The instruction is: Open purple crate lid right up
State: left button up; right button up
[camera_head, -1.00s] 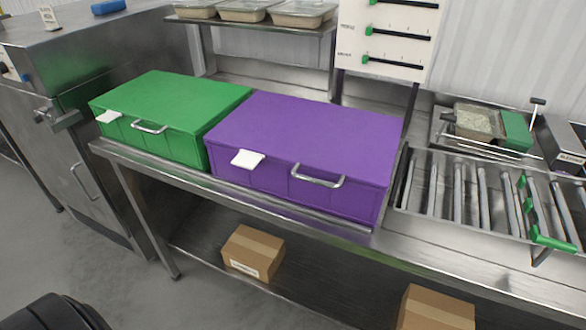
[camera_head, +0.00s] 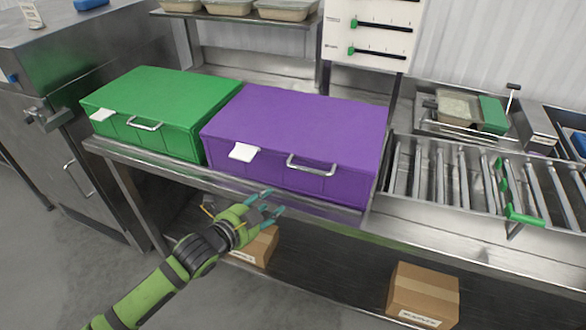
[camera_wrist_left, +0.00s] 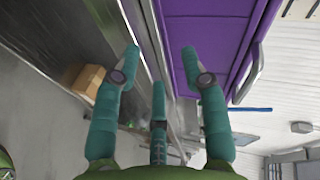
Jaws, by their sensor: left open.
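The purple crate (camera_head: 294,130) stands on the metal bench with its lid shut. It has a silver handle (camera_head: 312,167) and a white tab (camera_head: 243,152) on its front. My left gripper (camera_head: 271,202) is open and empty, in front of and below the crate's front, near the bench edge. In the left wrist view the teal fingers (camera_wrist_left: 158,75) are spread apart, with the purple crate (camera_wrist_left: 208,30) beyond them and its handle (camera_wrist_left: 249,75) at the right. The gripper appears apart from the crate. My right gripper is not in view.
A green crate (camera_head: 158,100) stands close at the left of the purple one. A roller conveyor (camera_head: 473,185) lies at the right. Cardboard boxes (camera_head: 424,292) sit on the lower shelf. Trays rest on an upper shelf (camera_head: 235,18) behind.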

aim_at(307, 168)
pick_arm(q)
jog(key=s+d+r+m+h, duration=0.25)
jog(key=d+r+m, duration=0.25)
jog(key=r, duration=0.5)
jog(key=shift+p+x, duration=1.2)
jog(key=shift+x, duration=2.15)
grip_shut()
